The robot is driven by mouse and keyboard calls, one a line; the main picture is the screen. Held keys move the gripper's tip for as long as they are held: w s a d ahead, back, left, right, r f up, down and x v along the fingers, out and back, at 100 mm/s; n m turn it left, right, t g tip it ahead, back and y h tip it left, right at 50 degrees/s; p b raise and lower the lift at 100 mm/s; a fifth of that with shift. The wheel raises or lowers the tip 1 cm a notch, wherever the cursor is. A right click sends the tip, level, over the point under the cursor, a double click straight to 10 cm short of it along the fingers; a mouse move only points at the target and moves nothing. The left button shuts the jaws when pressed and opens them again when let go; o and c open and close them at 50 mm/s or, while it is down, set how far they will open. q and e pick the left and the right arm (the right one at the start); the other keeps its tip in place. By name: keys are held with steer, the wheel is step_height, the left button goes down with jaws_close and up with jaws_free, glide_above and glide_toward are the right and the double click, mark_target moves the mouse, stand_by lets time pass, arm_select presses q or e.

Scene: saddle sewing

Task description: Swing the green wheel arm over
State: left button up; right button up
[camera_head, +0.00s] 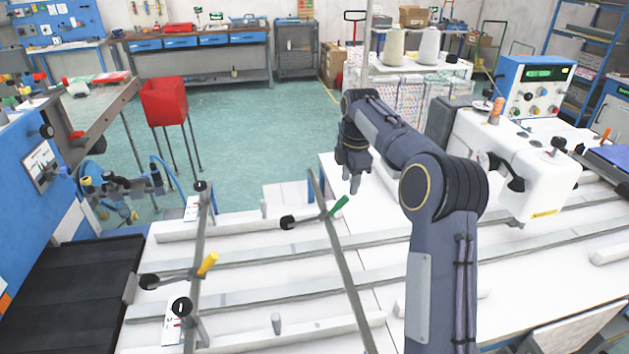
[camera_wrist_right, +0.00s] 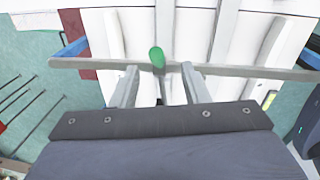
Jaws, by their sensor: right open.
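The green wheel arm has a green handle (camera_head: 339,206) and a dark wheel (camera_head: 288,222) to its left, beside a long grey bar on the white table. The handle also shows in the right wrist view (camera_wrist_right: 157,57), between and just beyond the finger ends. My right gripper (camera_head: 355,184) is open and empty, above and slightly right of the green handle in the head view. In the wrist view its fingers (camera_wrist_right: 160,76) straddle the handle's line; whether they touch it I cannot tell. My left gripper is not in view.
A yellow-handled wheel arm (camera_head: 208,264) lies nearer on the left. Long rails (camera_head: 260,264) cross the white table (camera_head: 385,300). A white sewing machine (camera_head: 505,150) stands at the right. A black belt surface (camera_head: 70,295) lies at the left.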

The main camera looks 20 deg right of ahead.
mark_target(346, 196)
steer(key=shift+w+f, duration=0.25)
steer(key=shift+w, duration=0.15)
steer(key=shift+a+f, duration=0.1)
steer(key=shift+f, duration=0.25)
steer(key=f, duration=0.6)
steer(key=shift+w+f+p, duration=0.3)
steer(key=shift+p, duration=0.1)
jaws_close()
